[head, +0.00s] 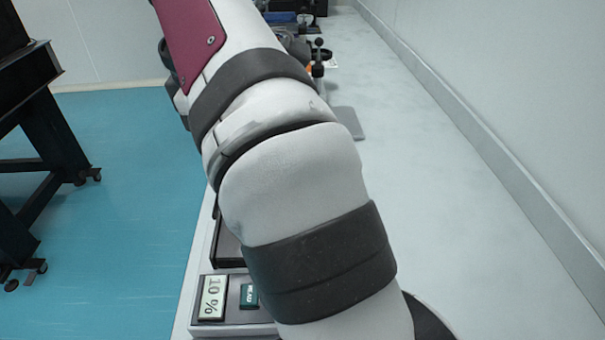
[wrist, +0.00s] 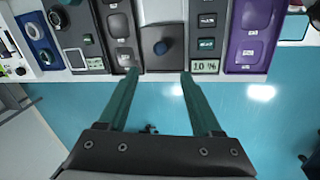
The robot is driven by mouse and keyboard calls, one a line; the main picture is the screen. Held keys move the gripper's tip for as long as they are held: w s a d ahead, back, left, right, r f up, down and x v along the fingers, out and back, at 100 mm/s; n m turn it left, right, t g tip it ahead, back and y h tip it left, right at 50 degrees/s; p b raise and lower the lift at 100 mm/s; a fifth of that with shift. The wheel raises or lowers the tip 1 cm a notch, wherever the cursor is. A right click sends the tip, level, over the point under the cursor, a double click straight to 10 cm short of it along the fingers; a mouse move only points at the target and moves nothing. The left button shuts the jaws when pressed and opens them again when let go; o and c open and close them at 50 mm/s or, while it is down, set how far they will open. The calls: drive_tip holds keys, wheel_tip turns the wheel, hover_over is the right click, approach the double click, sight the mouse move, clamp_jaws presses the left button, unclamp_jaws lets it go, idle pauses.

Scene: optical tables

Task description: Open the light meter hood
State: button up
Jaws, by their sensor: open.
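My gripper (wrist: 158,74) shows in the wrist view with its two teal fingers spread apart and nothing between them. Its fingertips reach the near edge of a row of instruments. Just beyond them is a dark grey panel with a round blue knob (wrist: 164,46); I cannot tell whether this is the light meter hood. To its right is a unit with a 10 % display (wrist: 205,67) and dark green buttons. The same display shows in the head view (head: 213,297), lower left. My arm hides much of the bench there, and my gripper is out of that view.
Open blue floor (head: 110,190) lies beside the bench. A black table (head: 40,130) stands at the far left.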

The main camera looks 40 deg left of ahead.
drive_tip(key=f, duration=0.4)
drive_tip(key=w+a+f, duration=0.1)
drive_tip(key=f, duration=0.4)
drive_tip(key=w+f, duration=0.1)
drive_tip(key=f, duration=0.3)
drive_tip(key=shift+w+a+f, duration=0.1)
drive_tip(key=shift+a+f, duration=0.05)
drive_tip(key=shift+a, duration=0.05)
clamp_jaws()
idle(0.6)
